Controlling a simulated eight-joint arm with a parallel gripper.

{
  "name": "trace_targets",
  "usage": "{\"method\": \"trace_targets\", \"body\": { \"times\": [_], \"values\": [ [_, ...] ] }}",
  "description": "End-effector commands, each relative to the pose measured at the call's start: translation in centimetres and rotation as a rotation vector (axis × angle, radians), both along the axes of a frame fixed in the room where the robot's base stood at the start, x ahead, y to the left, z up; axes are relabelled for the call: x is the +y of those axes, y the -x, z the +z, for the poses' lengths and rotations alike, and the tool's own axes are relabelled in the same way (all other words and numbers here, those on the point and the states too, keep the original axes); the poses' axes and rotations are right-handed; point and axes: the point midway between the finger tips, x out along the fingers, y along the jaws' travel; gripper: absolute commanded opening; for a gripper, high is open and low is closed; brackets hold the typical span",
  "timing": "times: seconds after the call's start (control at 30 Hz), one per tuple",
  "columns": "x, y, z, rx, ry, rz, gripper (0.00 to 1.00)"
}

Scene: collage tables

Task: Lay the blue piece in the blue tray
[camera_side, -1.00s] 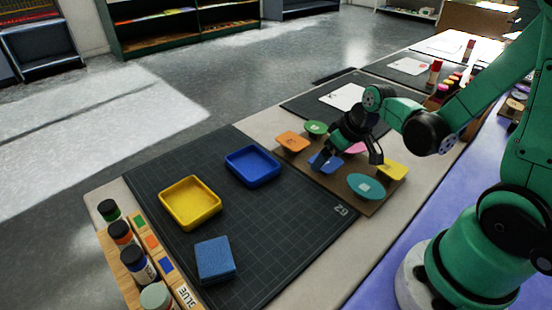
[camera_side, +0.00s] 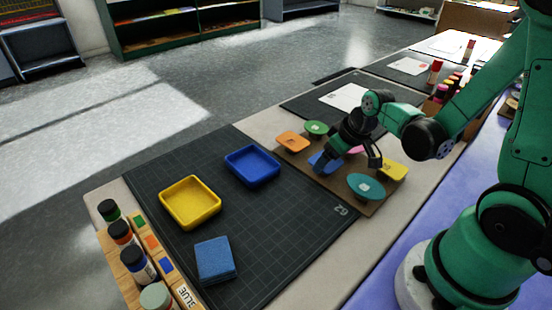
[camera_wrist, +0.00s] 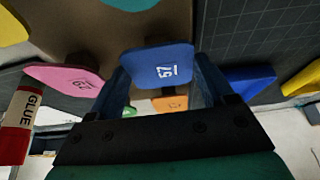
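The blue piece (camera_side: 325,162) is a flat tile on the brown board, partly hidden by my gripper in the side view. In the wrist view the blue piece (camera_wrist: 158,66), marked 57, shows between my fingers. My gripper (camera_side: 348,163) is open over the board, with one finger at each side of the blue piece. In the wrist view my gripper (camera_wrist: 160,72) has a visible gap between its right finger and the piece; contact on the left is unclear. The blue tray (camera_side: 252,179) is empty on the dark mat, left of the board; its edge also shows in the wrist view (camera_wrist: 250,82).
Close around the blue piece stand orange (camera_side: 292,141), green (camera_side: 316,128), pink (camera_side: 356,149), yellow (camera_side: 393,168) and teal (camera_side: 366,187) pieces. A yellow tray (camera_side: 190,217) and a blue block (camera_side: 215,260) are on the mat. Bottles (camera_side: 138,263) line its near left edge.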

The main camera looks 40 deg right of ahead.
Motion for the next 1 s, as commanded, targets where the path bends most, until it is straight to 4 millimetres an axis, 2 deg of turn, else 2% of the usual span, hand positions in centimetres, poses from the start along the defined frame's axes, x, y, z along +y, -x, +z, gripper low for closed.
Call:
{"method": "trace_targets", "body": {
  "times": [0.17,1.0],
  "values": [
    [0.0,0.0,0.3,0.000,0.000,0.000,0.49],
    [0.0,0.0,4.8,0.000,0.000,0.000,0.49]
  ]
}}
